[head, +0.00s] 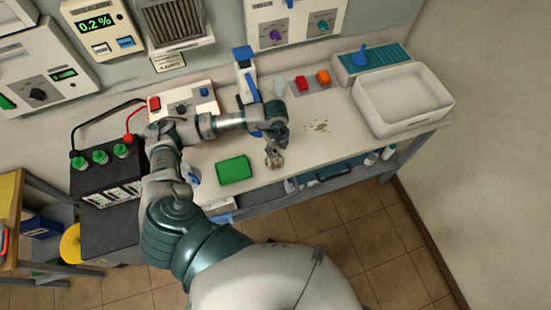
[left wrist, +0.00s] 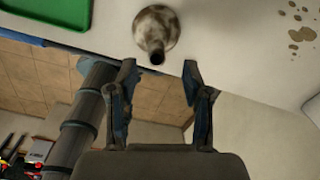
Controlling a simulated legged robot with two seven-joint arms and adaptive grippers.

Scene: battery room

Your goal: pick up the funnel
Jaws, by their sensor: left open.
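A stained grey-beige funnel (head: 274,161) is at the front edge of the white bench, just beyond the end of my left arm. In the left wrist view the same funnel (left wrist: 157,28) shows its broad body and a narrow spout with a dark opening facing my gripper. My left gripper (left wrist: 159,70) is open and empty, its two fingertips apart and just short of the spout. In the head view my left gripper (head: 275,142) is close to the funnel and partly hides its surroundings. My right gripper is not in view.
A green tray (head: 235,170) lies left of the funnel. A blue funnel-shaped object (head: 360,56) is on a blue rack, near a white basin (head: 440,105). Dark spots (head: 318,127) mark the clear bench.

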